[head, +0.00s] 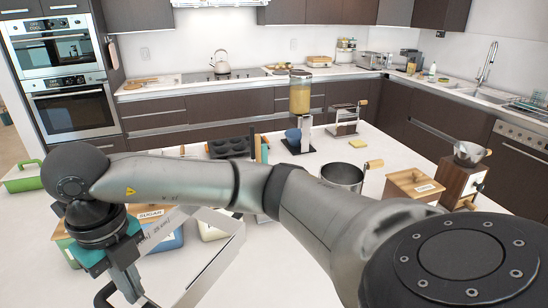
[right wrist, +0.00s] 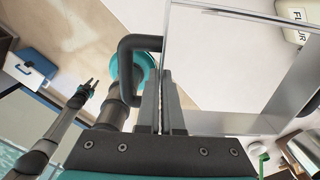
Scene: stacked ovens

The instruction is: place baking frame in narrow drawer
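The baking frame (head: 218,262) is a thin-walled, open metal rectangle with a ruler-like marking on one wall. It shows at lower left in the head view, above or against the white countertop. My right arm reaches leftward across the head view. My right gripper (head: 128,285) is at the frame's left side. In the right wrist view its two fingers (right wrist: 163,100) are shut on the frame's thin wall (right wrist: 172,50). A jointed arm with a small tip (right wrist: 84,92), perhaps my left gripper, shows at left there; its opening is unclear. Shut drawers (head: 232,104) line the back counter; I cannot tell which is the narrow drawer.
Canisters, including the sugar box (head: 151,214), stand close behind the frame. Stacked ovens (head: 68,105) stand at far left. A green container (head: 25,177) sits at the left edge.

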